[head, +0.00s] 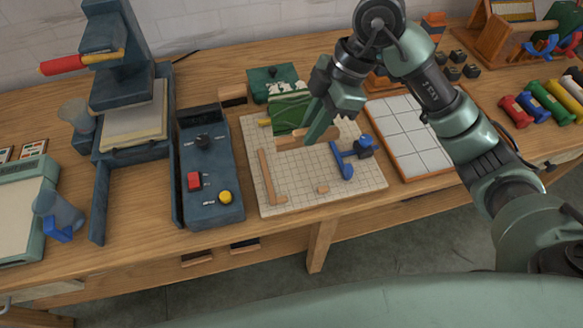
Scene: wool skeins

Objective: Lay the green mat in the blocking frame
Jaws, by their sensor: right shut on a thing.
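The green mat (286,117) is over the back part of the blocking frame, a pale gridded board (235,150) with wooden bars on it. My right gripper (308,131) comes in from the right and is shut on the mat at its right side. The mat looks tilted; I cannot tell whether its lower edge touches the board. A wooden bar (266,176) lies along the board's left side, and a blue clamp (344,160) sits at its right. My left gripper does not show.
A dark blue control box (212,180) with red and yellow buttons stands left of the board, beside a press (115,60) with a red handle. A white tiled panel (412,140) lies to the right. A green box (262,84) stands behind. Coloured skeins (548,102) are far right.

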